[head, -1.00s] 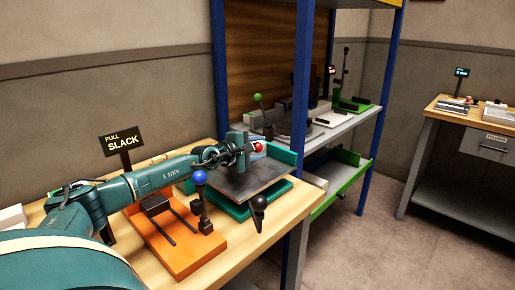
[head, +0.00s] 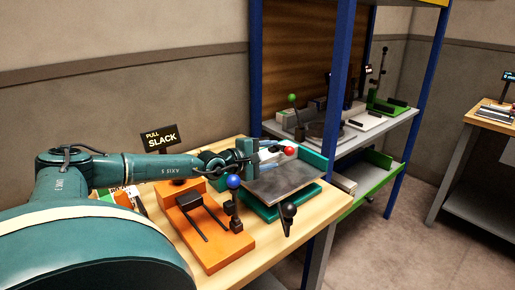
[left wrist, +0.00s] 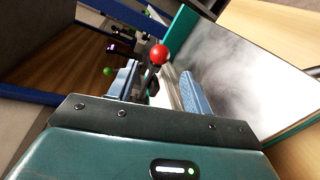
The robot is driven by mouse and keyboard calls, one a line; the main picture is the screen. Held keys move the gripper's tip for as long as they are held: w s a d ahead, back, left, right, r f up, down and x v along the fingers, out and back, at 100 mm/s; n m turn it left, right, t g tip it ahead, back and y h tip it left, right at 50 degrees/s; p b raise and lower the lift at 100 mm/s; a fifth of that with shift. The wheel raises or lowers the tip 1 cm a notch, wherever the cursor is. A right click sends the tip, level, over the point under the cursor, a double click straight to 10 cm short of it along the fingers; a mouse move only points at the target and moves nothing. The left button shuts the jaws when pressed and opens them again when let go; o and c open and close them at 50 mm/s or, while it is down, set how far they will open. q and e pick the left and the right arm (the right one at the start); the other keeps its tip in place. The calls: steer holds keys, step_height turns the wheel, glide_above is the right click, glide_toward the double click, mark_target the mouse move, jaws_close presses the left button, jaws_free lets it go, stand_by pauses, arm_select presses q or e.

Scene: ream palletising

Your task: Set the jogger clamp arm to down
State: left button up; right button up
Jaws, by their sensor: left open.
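The jogger looks to be the teal machine with a grey plate (head: 285,183) on the wooden bench. A lever with a red knob (head: 290,150) stands at its back left, and I take this for the clamp arm. The red knob also shows in the left wrist view (left wrist: 158,54), with its dark rod running down between the fingers. My left gripper (head: 270,154) is open just left of the red knob. In the left wrist view its two blue fingers (left wrist: 160,84) stand either side of the rod, apart from it as far as I can tell. My right gripper is out of view.
An orange device with a blue-knobbed lever (head: 233,182) stands left of the jogger, below my left arm. A black knob (head: 289,210) sticks out at the jogger's front. A "PULL SLACK" sign (head: 160,138) stands behind. A blue shelf post (head: 341,100) rises right of the jogger.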

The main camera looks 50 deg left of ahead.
arm_select(q)
steer(key=shift+v, duration=2.35)
steer(key=shift+f, duration=0.1)
